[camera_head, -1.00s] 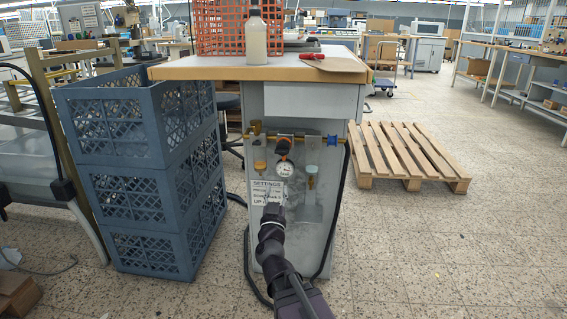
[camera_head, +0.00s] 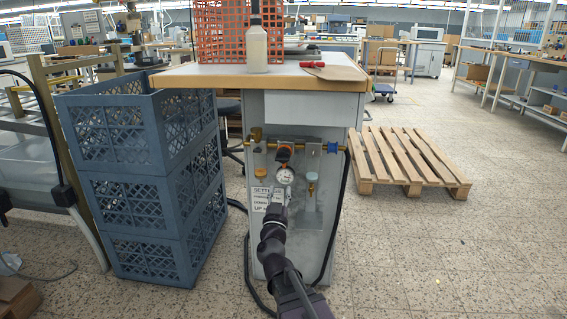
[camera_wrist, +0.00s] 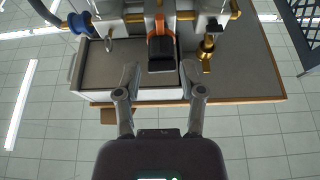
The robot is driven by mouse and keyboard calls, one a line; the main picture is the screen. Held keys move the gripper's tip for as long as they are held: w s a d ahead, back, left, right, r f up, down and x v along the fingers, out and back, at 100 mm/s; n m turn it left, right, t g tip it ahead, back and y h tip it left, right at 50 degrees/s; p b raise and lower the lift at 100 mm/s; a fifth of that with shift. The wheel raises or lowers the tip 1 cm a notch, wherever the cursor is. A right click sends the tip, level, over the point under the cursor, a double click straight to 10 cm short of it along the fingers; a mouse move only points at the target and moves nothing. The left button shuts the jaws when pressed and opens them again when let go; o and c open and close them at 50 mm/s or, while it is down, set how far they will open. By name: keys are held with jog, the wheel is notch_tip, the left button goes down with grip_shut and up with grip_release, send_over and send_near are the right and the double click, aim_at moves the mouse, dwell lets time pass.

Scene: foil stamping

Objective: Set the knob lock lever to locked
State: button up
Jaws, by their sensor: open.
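The regulator knob is orange and black (camera_head: 284,151) on the pipe assembly at the front of the bench cabinet, above a round white gauge (camera_head: 285,176). In the wrist view its black part (camera_wrist: 162,52) and an orange part (camera_wrist: 160,22) show near the top centre. I cannot tell which orange part is the lock lever or how it is set. My gripper (camera_head: 277,193) is just below the gauge in the head view. In the wrist view my gripper (camera_wrist: 162,76) is open, its two fingers on either side of the black part's line, with nothing between them.
A brass fitting (camera_wrist: 207,48) and a blue fitting (camera_wrist: 78,22) flank the knob in the wrist view. A settings sign (camera_head: 260,196) is beside the gripper. Stacked blue crates (camera_head: 140,180) stand left, and a wooden pallet (camera_head: 410,155) lies right. A dark hose (camera_head: 344,195) hangs at the cabinet's right.

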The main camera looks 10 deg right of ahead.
aim_at(284, 165)
jog(key=p+x, duration=0.4)
jog(key=x, duration=0.7)
jog(key=shift+w, duration=0.1)
grip_shut()
